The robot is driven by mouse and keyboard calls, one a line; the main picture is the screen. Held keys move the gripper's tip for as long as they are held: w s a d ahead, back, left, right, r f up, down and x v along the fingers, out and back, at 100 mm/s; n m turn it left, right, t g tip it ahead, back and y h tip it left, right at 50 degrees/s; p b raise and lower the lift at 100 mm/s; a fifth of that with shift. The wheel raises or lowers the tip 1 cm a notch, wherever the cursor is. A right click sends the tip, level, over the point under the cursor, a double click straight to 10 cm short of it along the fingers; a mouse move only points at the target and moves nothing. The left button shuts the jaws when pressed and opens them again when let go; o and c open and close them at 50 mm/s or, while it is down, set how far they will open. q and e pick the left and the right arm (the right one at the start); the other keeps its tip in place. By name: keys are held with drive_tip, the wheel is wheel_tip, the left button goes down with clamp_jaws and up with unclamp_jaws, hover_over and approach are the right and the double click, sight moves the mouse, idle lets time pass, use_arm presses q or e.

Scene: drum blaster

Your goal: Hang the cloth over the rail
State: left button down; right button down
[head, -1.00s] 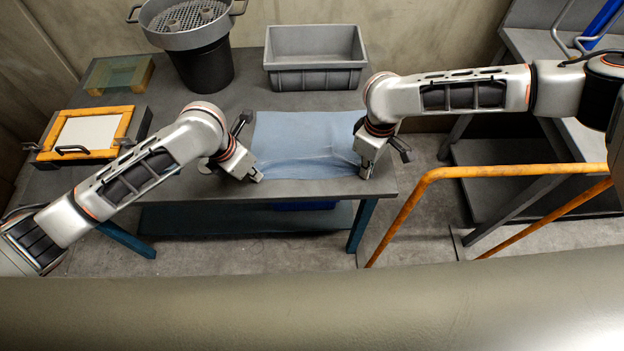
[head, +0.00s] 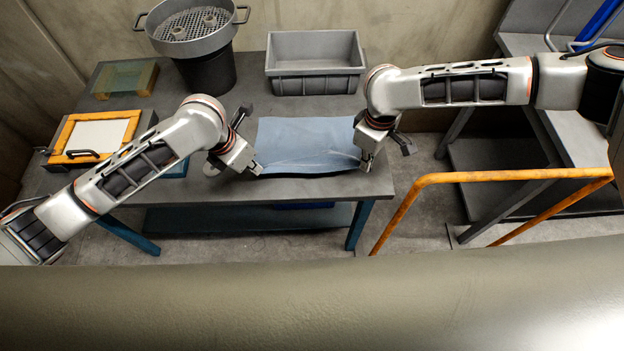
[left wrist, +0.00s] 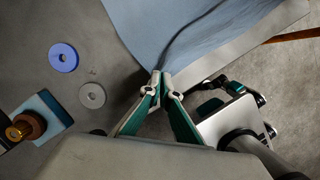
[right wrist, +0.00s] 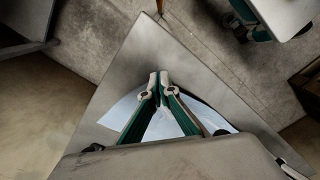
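The light blue cloth (head: 305,140) lies on the grey table, its front edge by the table's front edge. My left gripper (head: 258,170) is shut on its front left corner; the left wrist view shows the closed fingertips (left wrist: 160,78) at the cloth (left wrist: 185,30). My right gripper (head: 367,164) is at the front right corner. In the right wrist view its fingertips (right wrist: 158,78) are closed together, with the cloth (right wrist: 125,108) beside and behind them; it appears pinched there. The orange rail (head: 490,177) stands on the floor right of the table, apart from the cloth.
A grey bin (head: 315,84) and a dark bucket with a sieve (head: 195,35) stand at the table's back. An orange-framed screen (head: 97,135) is at the left. A blue ring (left wrist: 63,57) and a grey ring (left wrist: 92,95) lie near my left gripper. A grey stand (head: 560,125) is beyond the rail.

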idle(0.3)
